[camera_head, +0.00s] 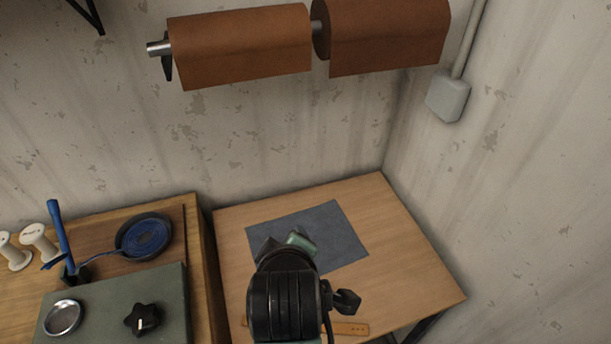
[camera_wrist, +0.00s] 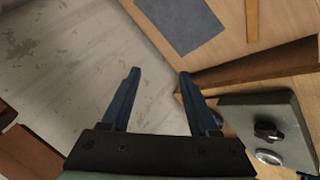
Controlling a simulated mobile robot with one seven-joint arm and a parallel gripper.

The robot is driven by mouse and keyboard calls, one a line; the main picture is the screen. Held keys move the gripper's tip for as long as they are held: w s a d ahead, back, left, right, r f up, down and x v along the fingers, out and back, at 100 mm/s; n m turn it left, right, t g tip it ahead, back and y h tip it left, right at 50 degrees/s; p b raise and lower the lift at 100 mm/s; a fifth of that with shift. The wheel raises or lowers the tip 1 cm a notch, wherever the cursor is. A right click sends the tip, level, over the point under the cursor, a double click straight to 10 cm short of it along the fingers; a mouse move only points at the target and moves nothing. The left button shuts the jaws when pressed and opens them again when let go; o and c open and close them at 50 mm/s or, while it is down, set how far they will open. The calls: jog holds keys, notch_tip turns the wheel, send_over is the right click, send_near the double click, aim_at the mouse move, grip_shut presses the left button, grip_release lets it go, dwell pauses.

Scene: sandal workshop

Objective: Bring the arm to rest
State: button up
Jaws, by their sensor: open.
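My gripper (camera_wrist: 158,73) is open in the wrist view. Its two dark blue fingers are wide apart with nothing between them, and the pale wall shows behind. In the head view my black arm rises in front of the right-hand wooden table (camera_head: 405,255) and covers part of it. The fingers cannot be made out there. A grey-blue mat (camera_head: 338,230) lies flat on that table, partly hidden behind my arm. The mat also shows at the top of the wrist view (camera_wrist: 182,22).
A tan strip (camera_head: 350,328) lies near the table's front edge. At left, a bench holds a green box with a black knob (camera_head: 142,319), a round blue-and-black dish (camera_head: 145,237) and white spools (camera_head: 38,240). Brown leather rolls (camera_head: 240,45) hang on the wall. The table's right side is clear.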

jog(key=w+r+m+t, duration=0.2)
jog(key=r+t, duration=0.1)
jog(key=r, duration=0.6)
jog(key=w+d+r+m+t, duration=0.1)
jog(key=r+m+t, duration=0.15)
jog(key=r, duration=0.65)
jog(key=w+r+m+t, duration=0.15)
jog(key=r+t, duration=0.25)
jog(key=r, duration=0.4)
jog(key=s+d+r+m+t, duration=0.1)
jog(key=s+r+t, duration=0.3)
jog(key=r, duration=0.7)
jog(key=s+r+m+t, duration=0.4)
jog(key=s+r, duration=0.3)
jog(key=r, duration=0.5)
jog(key=shift+s+d+m+t, duration=0.3)
jog(key=shift+d+t, duration=0.05)
jog(key=shift+t, duration=0.2)
